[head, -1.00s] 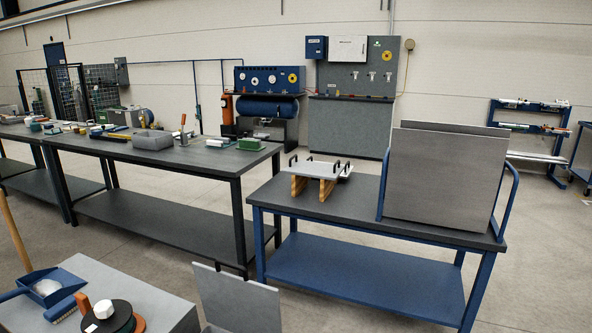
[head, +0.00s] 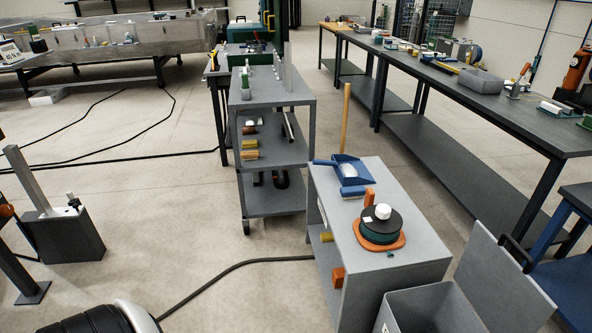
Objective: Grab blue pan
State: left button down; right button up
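The blue pan (head: 353,169) is a dustpan lying on top of a low grey cabinet (head: 403,263), near its far left corner. A whitish lump shows in the pan, and a brush with a blue back and pale bristles lies against its near side. A wooden handle rises behind the pan; I cannot tell what it belongs to. Neither of my grippers shows in the head view.
A round black and green thing on an orange base (head: 380,225) sits nearer on the same cabinet top. A grey open-lidded bin (head: 440,305) stands in front. A grey shelf cart (head: 270,150) stands behind. Dark cables cross the floor at left, where bare floor shows.

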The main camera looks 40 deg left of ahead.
aim_at(350, 170)
jog(key=u, duration=1)
jog(key=z, duration=0.35)
jog(key=i+j+z, duration=0.15)
jog(key=z, duration=0.25)
jog(key=i+j+z, duration=0.1)
jog(key=j+z, duration=0.15)
jog(key=z, duration=0.2)
jog(key=j+z, duration=0.25)
jog(key=z, duration=0.15)
jog(key=i+j+z, duration=0.1)
jog(key=j+z, duration=0.15)
jog(key=z, duration=0.15)
